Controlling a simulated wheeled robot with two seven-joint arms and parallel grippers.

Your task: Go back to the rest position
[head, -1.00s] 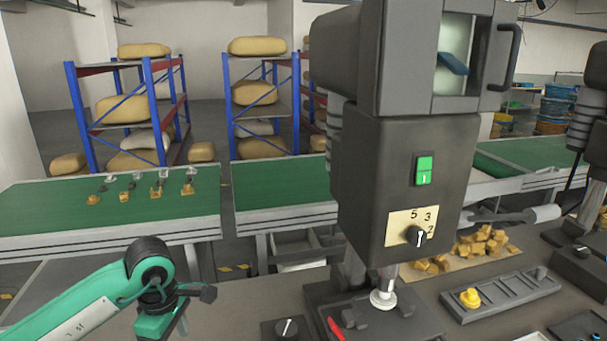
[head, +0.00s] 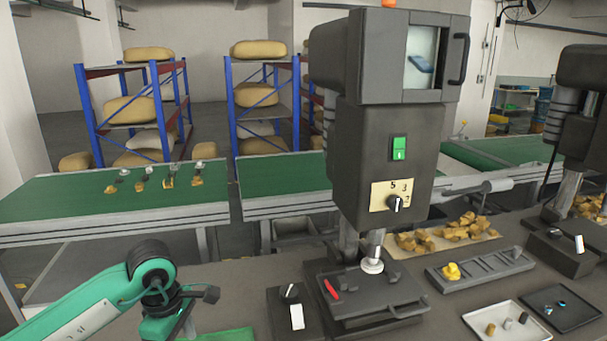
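My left arm, green with dark joints, comes in from the lower left. Its gripper (head: 181,322) is at the bottom edge, only partly visible, over or in front of the near side of the workbench (head: 235,290). The fingertips are cut off or hidden, so I cannot tell whether it is open or holds anything. My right gripper is not in view.
A dark press machine (head: 388,150) stands on the bench right of my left arm, with a control box (head: 291,297) by its base. Further right are a slotted holder (head: 485,268), a white tray (head: 480,325) and a black tray (head: 572,312). A green conveyor (head: 100,205) runs behind.

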